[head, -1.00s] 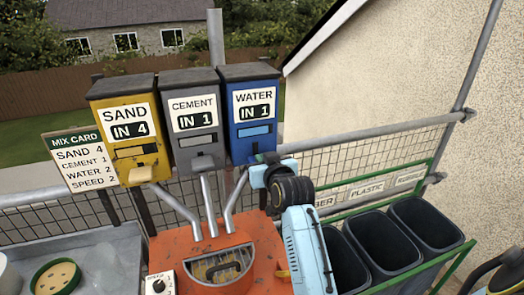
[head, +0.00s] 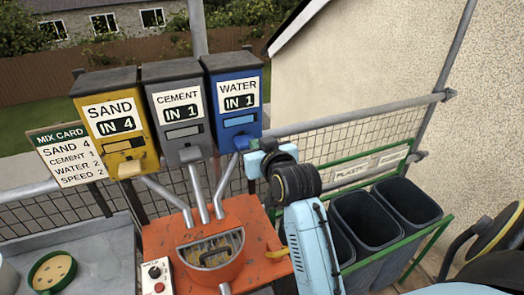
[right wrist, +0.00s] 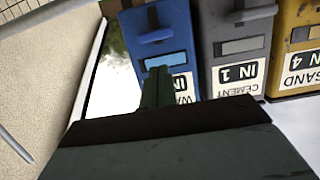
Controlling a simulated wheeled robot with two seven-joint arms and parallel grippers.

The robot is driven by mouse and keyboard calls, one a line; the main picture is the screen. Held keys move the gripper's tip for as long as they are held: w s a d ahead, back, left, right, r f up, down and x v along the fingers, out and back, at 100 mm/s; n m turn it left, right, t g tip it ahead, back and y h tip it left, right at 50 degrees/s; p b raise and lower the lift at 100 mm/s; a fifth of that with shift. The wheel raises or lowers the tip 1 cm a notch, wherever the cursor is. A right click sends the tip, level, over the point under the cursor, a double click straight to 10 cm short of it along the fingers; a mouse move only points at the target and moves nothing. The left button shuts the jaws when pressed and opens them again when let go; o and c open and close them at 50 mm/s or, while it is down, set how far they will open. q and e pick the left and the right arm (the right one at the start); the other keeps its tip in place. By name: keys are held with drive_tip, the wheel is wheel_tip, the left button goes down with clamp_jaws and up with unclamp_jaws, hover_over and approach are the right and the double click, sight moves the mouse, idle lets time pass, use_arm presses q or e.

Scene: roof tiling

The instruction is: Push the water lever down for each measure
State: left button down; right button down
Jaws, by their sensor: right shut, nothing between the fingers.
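The blue water dispenser (head: 250,88) stands at the right of three boxes and its label reads IN 1. It also shows upside down in the right wrist view (right wrist: 173,40), with its lever (right wrist: 157,35) near the top edge. My right gripper (head: 246,145) is shut and empty, close by the front of the water dispenser's lower end. Its closed fingers (right wrist: 156,82) point at the dispenser's front in the right wrist view. I cannot tell whether they touch the lever. My left gripper is not in view.
The grey cement dispenser (head: 184,157) reads IN 1 and the yellow sand dispenser (head: 104,83) reads IN 4. The mix card (head: 68,158) lists water 2. Chutes lead to the orange mixer (head: 260,225). Dark bins (head: 368,222) stand at the right.

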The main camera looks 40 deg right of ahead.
drive_tip(key=v, duration=0.3)
drive_tip(key=shift+s+r, duration=0.1)
idle(0.9)
